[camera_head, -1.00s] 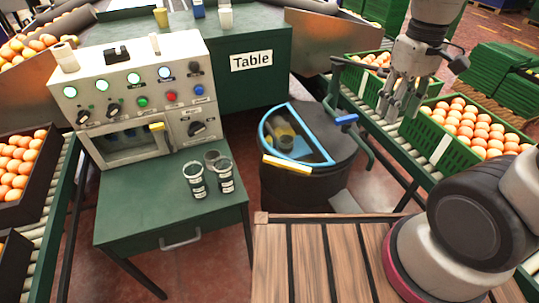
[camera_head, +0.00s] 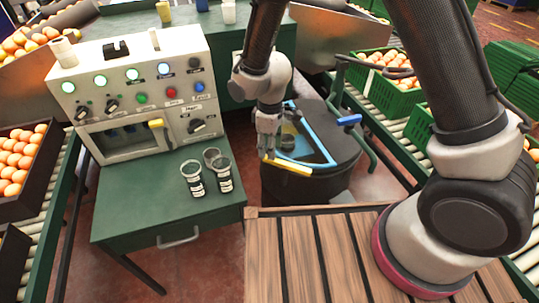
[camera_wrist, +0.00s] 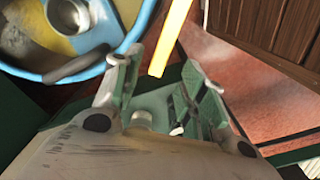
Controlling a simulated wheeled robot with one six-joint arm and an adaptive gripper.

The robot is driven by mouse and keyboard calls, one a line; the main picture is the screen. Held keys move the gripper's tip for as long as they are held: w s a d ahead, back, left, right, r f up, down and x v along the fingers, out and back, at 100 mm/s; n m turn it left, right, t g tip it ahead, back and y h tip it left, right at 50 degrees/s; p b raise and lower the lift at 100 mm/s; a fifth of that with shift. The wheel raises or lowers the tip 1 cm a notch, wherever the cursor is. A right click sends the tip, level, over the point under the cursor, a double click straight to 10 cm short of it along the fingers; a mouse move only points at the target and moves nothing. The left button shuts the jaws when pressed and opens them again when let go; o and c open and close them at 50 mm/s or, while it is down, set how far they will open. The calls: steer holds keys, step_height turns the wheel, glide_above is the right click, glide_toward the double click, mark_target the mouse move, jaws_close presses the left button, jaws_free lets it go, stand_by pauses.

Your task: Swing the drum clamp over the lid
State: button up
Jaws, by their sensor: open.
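The dark drum (camera_head: 340,178) stands at the middle, beside the green bench. A blue-rimmed window or flap (camera_head: 318,135) is set in its top, with a yellow handle (camera_head: 287,167) at its front edge. A dark bent arm with a blue grip (camera_head: 348,120) sits at the drum's right rim; I take it for the clamp, off to the side of the blue rim. My gripper (camera_head: 268,150) is open and empty near the yellow handle's left end. In the wrist view, the yellow bar (camera_wrist: 170,38) lies beyond my open fingers (camera_wrist: 158,80). Contact cannot be told.
A slatted wooden surface (camera_head: 300,250) is in front. Green crates of oranges (camera_head: 395,95) stand on the conveyor to the right.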

mark_target(287, 165)
steer(key=shift+f, duration=2.3)
